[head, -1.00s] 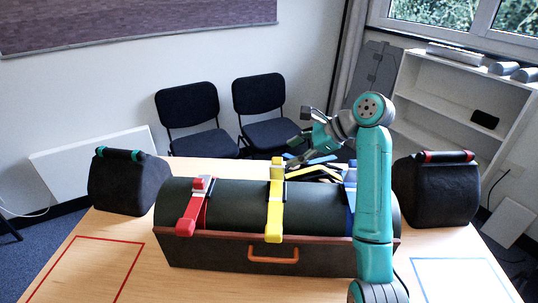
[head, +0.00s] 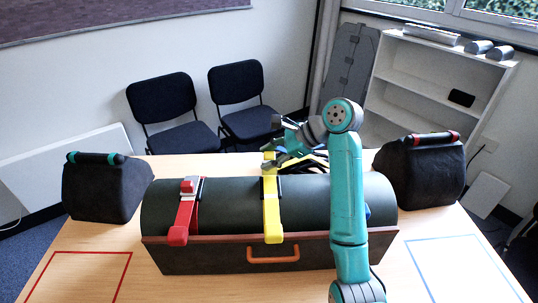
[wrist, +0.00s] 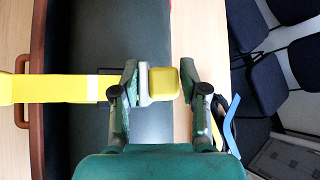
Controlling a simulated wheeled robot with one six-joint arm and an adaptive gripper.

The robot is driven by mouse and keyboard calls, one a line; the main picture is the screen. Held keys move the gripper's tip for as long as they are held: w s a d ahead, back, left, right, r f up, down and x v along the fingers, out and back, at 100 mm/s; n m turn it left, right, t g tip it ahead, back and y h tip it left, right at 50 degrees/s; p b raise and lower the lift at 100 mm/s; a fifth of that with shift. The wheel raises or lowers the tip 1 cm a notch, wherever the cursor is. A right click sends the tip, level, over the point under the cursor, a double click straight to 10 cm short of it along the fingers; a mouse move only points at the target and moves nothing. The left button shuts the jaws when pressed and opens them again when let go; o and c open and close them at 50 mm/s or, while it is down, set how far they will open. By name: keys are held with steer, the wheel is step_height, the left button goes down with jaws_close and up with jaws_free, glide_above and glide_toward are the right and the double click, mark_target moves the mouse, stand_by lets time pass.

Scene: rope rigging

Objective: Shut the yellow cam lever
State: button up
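The yellow cam lever (head: 268,160) stands up from the top of the dark green roll, at the far end of the yellow strap (head: 272,215). In the wrist view its yellow cap (wrist: 164,83) on a pale base lies between my fingers. My gripper (wrist: 160,78) is open, with the left finger close to the pale base and a gap on the right. Whether a finger touches the lever cannot be told. In the head view my gripper (head: 290,146) is just above and right of the lever, partly overlapping it.
The roll (head: 230,200) lies in a case with an orange handle (head: 273,254). A red strap (head: 182,220) with its lever is on the left; a blue one is mostly behind my arm. Dark weights (head: 105,190) (head: 425,172) flank the case. Loose dark and blue strap ends lie behind it.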

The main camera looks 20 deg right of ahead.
steer(key=shift+w+r, duration=0.1)
jaws_close()
steer(key=shift+r, duration=0.1)
stand_by(0.4)
